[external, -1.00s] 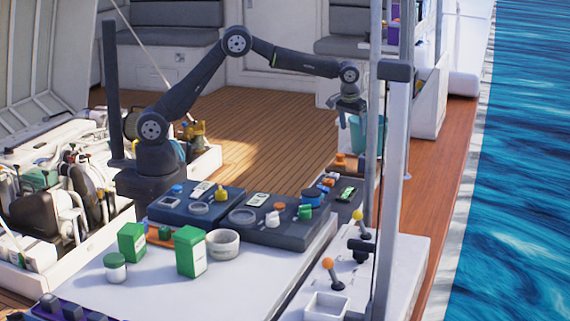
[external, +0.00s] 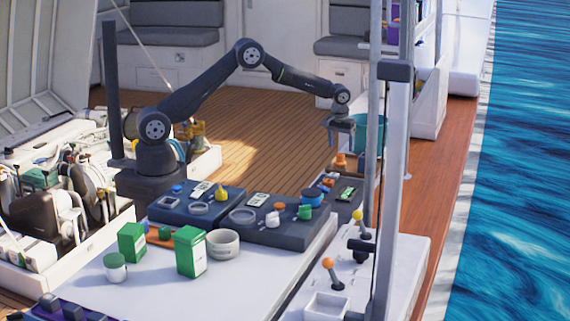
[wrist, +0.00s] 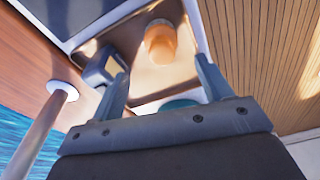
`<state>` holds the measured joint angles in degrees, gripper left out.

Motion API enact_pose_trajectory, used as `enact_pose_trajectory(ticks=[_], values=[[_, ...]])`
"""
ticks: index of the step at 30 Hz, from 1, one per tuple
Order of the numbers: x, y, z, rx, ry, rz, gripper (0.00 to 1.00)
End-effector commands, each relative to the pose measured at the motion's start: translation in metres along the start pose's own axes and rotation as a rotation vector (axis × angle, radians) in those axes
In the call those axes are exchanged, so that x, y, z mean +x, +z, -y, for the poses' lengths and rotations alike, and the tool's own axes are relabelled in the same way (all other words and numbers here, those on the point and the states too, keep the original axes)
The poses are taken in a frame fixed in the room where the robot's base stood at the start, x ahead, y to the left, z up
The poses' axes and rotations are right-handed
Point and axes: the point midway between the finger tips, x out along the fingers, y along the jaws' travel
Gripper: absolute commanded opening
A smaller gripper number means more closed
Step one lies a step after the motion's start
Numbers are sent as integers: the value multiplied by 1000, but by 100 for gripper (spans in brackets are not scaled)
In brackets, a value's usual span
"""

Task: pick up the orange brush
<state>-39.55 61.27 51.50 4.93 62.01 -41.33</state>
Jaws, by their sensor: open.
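A short, rounded orange object (external: 341,161), perhaps the orange brush, stands just below my gripper (external: 337,142). In the wrist view the orange object (wrist: 160,42) sits in a brown tray (wrist: 130,35), ahead of my fingertips and roughly between their lines. My gripper (wrist: 160,75) is open and empty, and its fingers do not touch the orange object. A flat orange piece (external: 158,240) lies on the white table, partly hidden behind the green boxes. I cannot tell for sure which orange thing is the brush.
A teal bucket (external: 368,135) stands close to the gripper, behind a grey post (external: 393,200). In the wrist view a dark box-shaped item (wrist: 100,68) is beside the left finger. Dark trays with small parts (external: 270,232) and green boxes (external: 192,252) stand on the table (external: 140,290).

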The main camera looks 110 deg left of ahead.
Motion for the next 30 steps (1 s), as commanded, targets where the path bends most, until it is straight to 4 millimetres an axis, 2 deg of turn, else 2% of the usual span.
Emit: enact_pose_trajectory(ticks=[3,10,18,26,30], values=[[12,0,0,0,0,-1,72],[25,2,2,0,-1,1,72],[63,6,4,0,0,0,72],[67,6,4,0,1,-1,72],[67,6,4,1,1,-1,44]])
